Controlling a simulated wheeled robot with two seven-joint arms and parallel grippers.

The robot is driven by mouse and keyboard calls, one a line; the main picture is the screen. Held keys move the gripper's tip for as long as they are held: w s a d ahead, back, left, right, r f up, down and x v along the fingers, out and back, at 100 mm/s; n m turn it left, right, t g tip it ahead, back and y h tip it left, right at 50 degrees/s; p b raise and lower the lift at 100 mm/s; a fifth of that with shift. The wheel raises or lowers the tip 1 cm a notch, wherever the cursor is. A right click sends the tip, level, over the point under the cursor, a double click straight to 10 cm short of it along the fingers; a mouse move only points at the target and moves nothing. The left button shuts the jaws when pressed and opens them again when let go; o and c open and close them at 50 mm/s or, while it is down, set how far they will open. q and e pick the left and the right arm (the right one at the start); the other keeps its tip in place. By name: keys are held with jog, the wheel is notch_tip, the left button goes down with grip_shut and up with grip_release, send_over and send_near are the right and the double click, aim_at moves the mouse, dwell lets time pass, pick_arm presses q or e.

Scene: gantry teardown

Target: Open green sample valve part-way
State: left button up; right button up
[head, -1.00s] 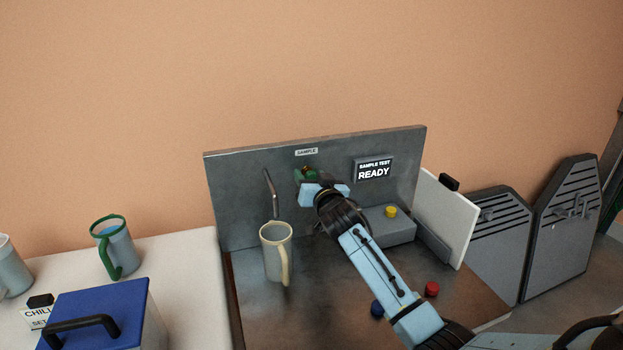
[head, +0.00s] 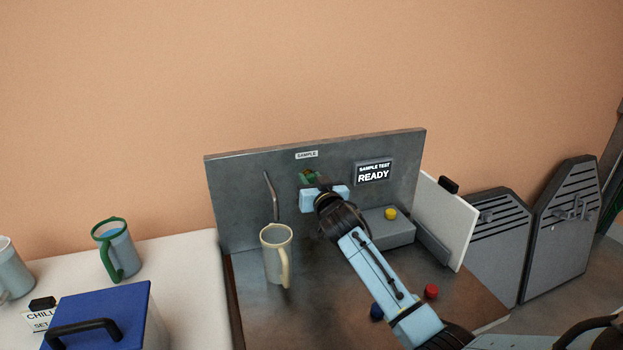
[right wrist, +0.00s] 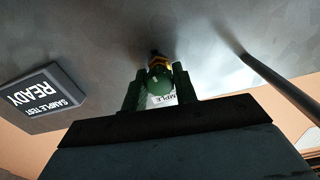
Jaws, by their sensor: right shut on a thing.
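The green sample valve (head: 308,173) sits on the upright grey panel (head: 240,190), under a small SAMPLE label (head: 307,155). My right gripper (head: 314,181) is at the valve, shut on its green knob. In the right wrist view the rounded green knob (right wrist: 159,82) lies between the two fingers (right wrist: 157,92), with a yellow-orange band behind it. The knob's exact angle is hard to tell. A thin bent metal spout (head: 271,194) comes off the panel to the left. A cream mug (head: 277,257) stands upright below it. My left gripper is not in view.
A display (head: 374,172) reads SAMPLE TEST READY. A grey box with a yellow button (head: 391,214) stands right of my gripper. Red (head: 431,291) and blue (head: 376,311) knobs lie nearer. A blue-lidded box (head: 97,310) and a green-handled mug (head: 114,251) are left.

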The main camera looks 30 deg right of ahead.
jog(key=n+p, duration=0.1)
jog(key=n, duration=0.2)
jog(key=shift+n, duration=0.3)
jog(key=shift+n+p, duration=0.35)
jog(key=shift+n, duration=0.25)
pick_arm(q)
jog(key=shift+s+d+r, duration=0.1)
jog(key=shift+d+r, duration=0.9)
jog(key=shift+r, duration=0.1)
pick_arm(e)
jog(key=shift+n, duration=0.3)
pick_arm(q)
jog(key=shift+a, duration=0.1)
pick_arm(e)
jog(key=o, duration=1)
jog(key=shift+c, duration=0.2)
jog(key=shift+s+a, duration=0.1)
pick_arm(q)
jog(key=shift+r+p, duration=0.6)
jog(key=shift+p, duration=0.15)
pick_arm(e)
jog(key=v, duration=1.3)
